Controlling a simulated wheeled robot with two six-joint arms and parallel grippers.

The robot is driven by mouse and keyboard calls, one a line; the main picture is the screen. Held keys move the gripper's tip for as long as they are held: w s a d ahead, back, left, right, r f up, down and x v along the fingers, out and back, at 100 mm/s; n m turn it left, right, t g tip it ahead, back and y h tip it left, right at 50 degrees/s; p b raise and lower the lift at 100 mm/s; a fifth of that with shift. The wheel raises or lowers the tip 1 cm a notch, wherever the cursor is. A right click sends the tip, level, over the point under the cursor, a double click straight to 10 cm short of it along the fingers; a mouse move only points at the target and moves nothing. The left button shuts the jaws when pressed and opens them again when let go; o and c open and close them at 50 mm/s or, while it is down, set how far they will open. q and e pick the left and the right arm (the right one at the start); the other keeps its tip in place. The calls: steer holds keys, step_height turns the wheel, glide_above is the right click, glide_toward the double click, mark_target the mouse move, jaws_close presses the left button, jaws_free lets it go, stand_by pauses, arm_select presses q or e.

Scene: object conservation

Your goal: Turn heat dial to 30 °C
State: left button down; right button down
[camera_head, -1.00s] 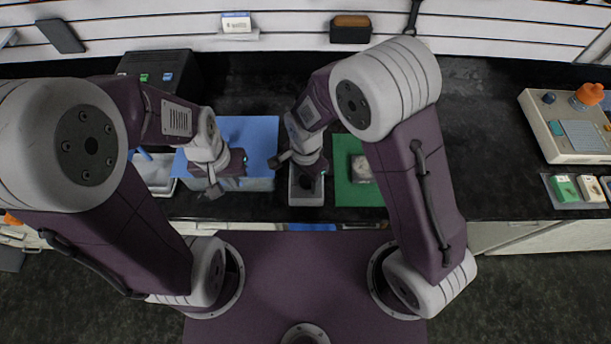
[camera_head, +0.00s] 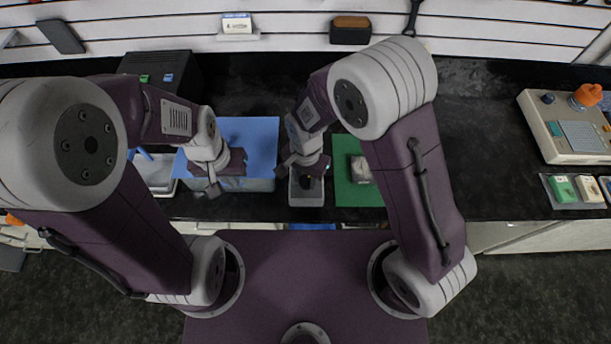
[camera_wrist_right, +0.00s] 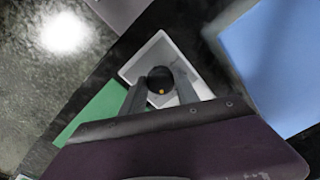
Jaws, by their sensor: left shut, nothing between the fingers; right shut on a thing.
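A black round dial with a small yellow mark (camera_wrist_right: 161,80) sits on a light grey, box-like unit (camera_wrist_right: 150,56) in the right wrist view. In the head view the unit (camera_head: 306,201) stands at the counter's front edge, partly hidden under my right arm. My right gripper (camera_wrist_right: 159,88) is shut on the dial, one finger on each side. Any scale or temperature figures are too small or hidden to read. My left gripper (camera_head: 213,188) is shut and empty, above the blue-topped box to the left of the unit.
The blue-topped box (camera_head: 255,135) lies left of the unit, and a green mat (camera_head: 360,195) with a pale object (camera_head: 361,169) lies right. A white tray (camera_head: 158,170) is far left. A beige device (camera_head: 545,125) stands far right.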

steer(key=n, duration=0.3)
steer(key=shift+r+n+p, duration=0.1)
steer(key=shift+n+p, duration=0.25)
steer(key=shift+n, duration=0.05)
steer(key=n, duration=0.3)
steer(key=shift+n, duration=0.3)
steer(key=n+p, duration=0.1)
steer(key=n, duration=0.5)
steer(key=shift+w+d, duration=0.1)
steer(key=shift+d, duration=0.05)
steer(key=n+p, duration=0.1)
steer(key=n, duration=0.5)
steer(key=shift+w+n, duration=0.1)
steer(key=shift+n, duration=0.2)
steer(key=n, duration=0.6)
steer(key=shift+w+n, duration=0.1)
steer(key=shift+n, duration=0.2)
steer(key=c, duration=1.1)
jaws_free()
steer(key=shift+c, duration=0.2)
steer(key=shift+o, duration=1.2)
